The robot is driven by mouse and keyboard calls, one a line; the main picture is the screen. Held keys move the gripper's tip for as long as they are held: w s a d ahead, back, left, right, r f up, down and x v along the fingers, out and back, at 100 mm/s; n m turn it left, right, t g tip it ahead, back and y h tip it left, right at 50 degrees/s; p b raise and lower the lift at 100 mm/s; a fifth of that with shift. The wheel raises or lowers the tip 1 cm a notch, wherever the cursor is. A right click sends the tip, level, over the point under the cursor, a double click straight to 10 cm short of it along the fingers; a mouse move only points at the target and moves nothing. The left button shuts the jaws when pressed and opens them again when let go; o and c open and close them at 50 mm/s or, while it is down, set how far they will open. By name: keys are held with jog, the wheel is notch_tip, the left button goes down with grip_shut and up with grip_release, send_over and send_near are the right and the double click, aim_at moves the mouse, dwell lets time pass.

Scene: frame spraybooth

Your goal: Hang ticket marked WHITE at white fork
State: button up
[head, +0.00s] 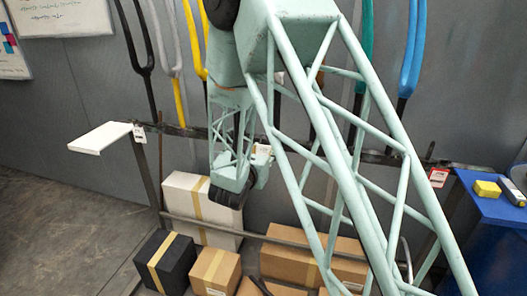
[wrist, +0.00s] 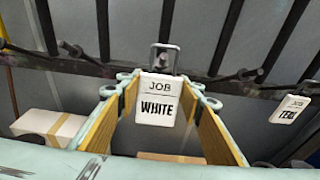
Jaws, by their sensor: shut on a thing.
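The ticket (wrist: 158,100) reads JOB WHITE and faces me upright in the wrist view. My gripper (wrist: 160,88) is shut on it, with a wood-coloured pad on each side. A grey clip-like piece (wrist: 163,57) shows just above the ticket; I cannot tell whether they touch. In the head view a small pale piece (head: 262,150) shows beside my wrist, but its print is unreadable. A pale grey-white fork (head: 167,40) hangs at the left, between a black fork and a yellow one.
A dark rail (wrist: 85,66) with hooks crosses behind the ticket. Another ticket (wrist: 290,108) hangs at the right, its lower word unclear. In the head view, a white tag (head: 139,133) and a red-and-white tag (head: 438,177) hang at the rail. Boxes (head: 214,270) stand below.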

jog(key=shift+w+d+f+b, duration=0.2)
jog(key=shift+w+f, duration=0.25)
jog(key=shift+w, duration=0.4)
jog(key=shift+w+d+f+b, duration=0.2)
jog(key=shift+w+f, duration=0.25)
jog(key=shift+w, duration=0.4)
jog(key=shift+w+d+f+b, duration=0.1)
jog(key=shift+w+f+b, duration=0.1)
jog(key=shift+w+f, duration=0.45)
jog(key=shift+w, duration=0.25)
jog(key=shift+r, duration=0.1)
jog(key=o, duration=0.9)
jog(key=shift+s, duration=0.1)
jog(key=shift+v, duration=5.9)
